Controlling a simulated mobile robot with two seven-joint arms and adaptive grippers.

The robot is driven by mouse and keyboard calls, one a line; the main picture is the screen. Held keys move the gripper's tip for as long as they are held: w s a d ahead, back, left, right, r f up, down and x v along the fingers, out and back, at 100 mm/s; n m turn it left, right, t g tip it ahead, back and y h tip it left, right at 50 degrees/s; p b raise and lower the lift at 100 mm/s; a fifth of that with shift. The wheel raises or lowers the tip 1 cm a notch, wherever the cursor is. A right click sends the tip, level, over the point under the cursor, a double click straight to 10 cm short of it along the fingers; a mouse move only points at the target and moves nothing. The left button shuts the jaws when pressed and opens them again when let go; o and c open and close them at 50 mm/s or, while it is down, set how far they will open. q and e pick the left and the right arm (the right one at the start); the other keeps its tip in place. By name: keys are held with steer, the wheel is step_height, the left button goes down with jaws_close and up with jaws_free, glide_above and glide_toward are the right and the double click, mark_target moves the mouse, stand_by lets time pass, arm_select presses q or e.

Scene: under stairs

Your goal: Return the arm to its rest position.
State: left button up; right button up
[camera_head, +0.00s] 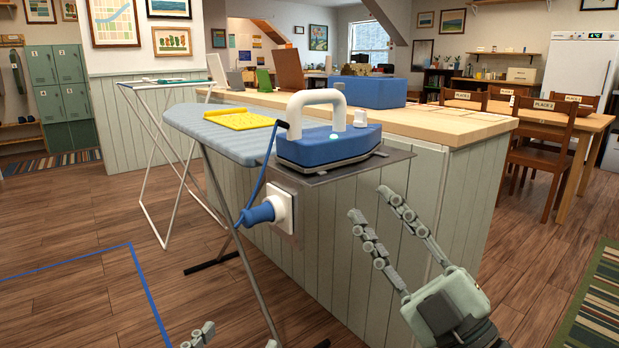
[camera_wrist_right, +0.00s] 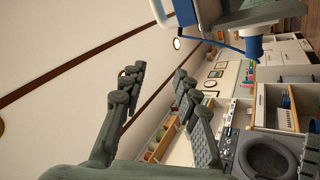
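My right gripper (camera_head: 370,203) is in front of the counter's panelled side, below and right of the iron. Its two fingers are apart with nothing between them. The right wrist view shows the same open, empty fingers (camera_wrist_right: 158,72). Only the fingertips of my left gripper (camera_head: 238,341) show at the bottom edge, spread apart with floor between them. The blue and white iron (camera_head: 325,143) sits upright on the metal plate (camera_head: 372,163) at the near end of the ironing board (camera_head: 218,137). Part of it also shows in the right wrist view (camera_wrist_right: 225,12).
The wood-topped counter (camera_head: 437,123) stands close ahead. A blue plug (camera_head: 258,213) is in a white socket on its side, with a cord to the iron. A yellow item (camera_head: 240,119) lies on the board.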

arm_select(q)
steer(key=s+a+f+g+y+p, duration=0.1)
steer(key=a+f+g+y+p, duration=0.35)
steer(key=f, duration=0.95)
arm_select(e)
steer(key=s+d+f+m+g+h, duration=0.25)
steer(key=f+m+h, duration=0.2)
steer(key=f, duration=0.65)
steer(key=s+d+f+m+g+h, duration=0.2)
steer(key=d+f+m+g+h, duration=0.15)
steer(key=f+m, duration=0.45)
steer(key=s+d+f+m+g+h, duration=0.25)
steer(key=f+h, duration=0.25)
steer(key=f, duration=0.8)
arm_select(q)
steer(key=s+a+f+n+g+y+p, duration=0.2)
steer(key=s+a+f+g+p, duration=0.3)
steer(key=s+a+f+g, duration=0.4)
steer(key=s+a+f, duration=0.2)
steer(key=a+f, duration=0.1)
steer(key=shift+s+f, duration=0.25)
arm_select(e)
steer(key=s+d+f+m+g+h, duration=0.1)
steer(key=s+d+f+g+h, duration=0.1)
steer(key=s+d+f+g, duration=0.6)
step_height(320, 180, down, 4)
steer(key=shift+s+d+r+m+h, duration=0.1)
steer(key=shift+s+d+m+h, duration=0.3)
steer(key=shift+s+d, duration=0.6)
